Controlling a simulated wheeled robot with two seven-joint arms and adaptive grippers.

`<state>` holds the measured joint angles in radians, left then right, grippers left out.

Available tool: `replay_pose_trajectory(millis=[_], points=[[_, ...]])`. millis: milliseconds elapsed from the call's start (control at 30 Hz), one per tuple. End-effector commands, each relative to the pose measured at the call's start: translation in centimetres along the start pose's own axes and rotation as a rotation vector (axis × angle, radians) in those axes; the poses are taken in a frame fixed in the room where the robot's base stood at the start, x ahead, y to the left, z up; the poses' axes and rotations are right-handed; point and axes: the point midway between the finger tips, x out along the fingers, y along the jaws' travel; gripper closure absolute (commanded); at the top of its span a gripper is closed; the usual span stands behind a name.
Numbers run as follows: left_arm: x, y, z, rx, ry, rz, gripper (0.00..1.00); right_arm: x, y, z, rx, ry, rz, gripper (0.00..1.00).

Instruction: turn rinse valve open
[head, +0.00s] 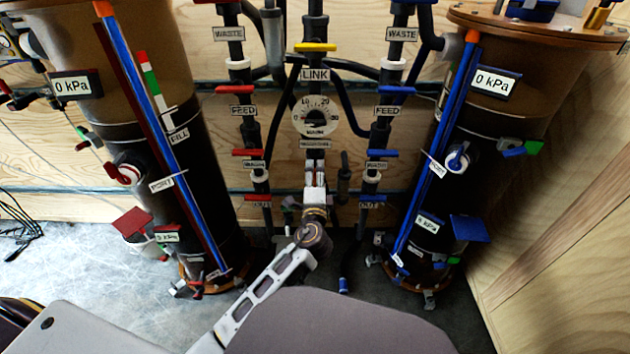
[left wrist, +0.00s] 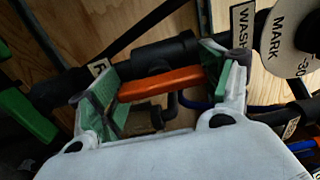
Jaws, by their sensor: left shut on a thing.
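An orange valve handle (left wrist: 160,84) lies between the fingers of my left gripper (left wrist: 162,80) in the left wrist view. The fingers close on its two ends. A dark pipe runs behind it. I take this handle to be the rinse valve; no rinse label is readable. In the head view my left gripper (head: 315,168) reaches in among the pipes, just below the round gauge (head: 316,117), and hides the handle. A small label (head: 316,144) above the gripper is too small to read. My right gripper is out of view.
Red-handled valves, such as the left feed valve (head: 235,89), stand left of my gripper. Blue-handled ones, such as the right feed valve (head: 396,90), stand right. The yellow link handle (head: 316,47) is above. Large dark tanks (head: 198,170) flank the pipes. A green part (left wrist: 22,115) is close in the wrist view.

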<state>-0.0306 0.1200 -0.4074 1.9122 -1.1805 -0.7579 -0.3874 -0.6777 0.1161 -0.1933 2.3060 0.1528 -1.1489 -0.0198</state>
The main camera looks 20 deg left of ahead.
Motion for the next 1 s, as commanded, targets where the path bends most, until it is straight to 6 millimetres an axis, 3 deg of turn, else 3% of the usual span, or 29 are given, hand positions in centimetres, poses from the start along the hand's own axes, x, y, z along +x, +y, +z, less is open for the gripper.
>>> replay_pose_trajectory(millis=[433,467,600,1000], points=[[0.01,0.04,0.04,-0.017,-0.001,0.002,0.46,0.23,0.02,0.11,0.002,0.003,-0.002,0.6],[0.01,0.04,0.04,-0.017,-0.001,0.002,0.19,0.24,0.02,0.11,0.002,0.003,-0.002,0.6],[0.0,0.04,0.03,-0.016,-0.001,0.001,0.01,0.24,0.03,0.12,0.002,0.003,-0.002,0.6],[0.0,-0.02,0.01,-0.014,0.0,0.001,0.0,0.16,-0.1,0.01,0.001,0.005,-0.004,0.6]])
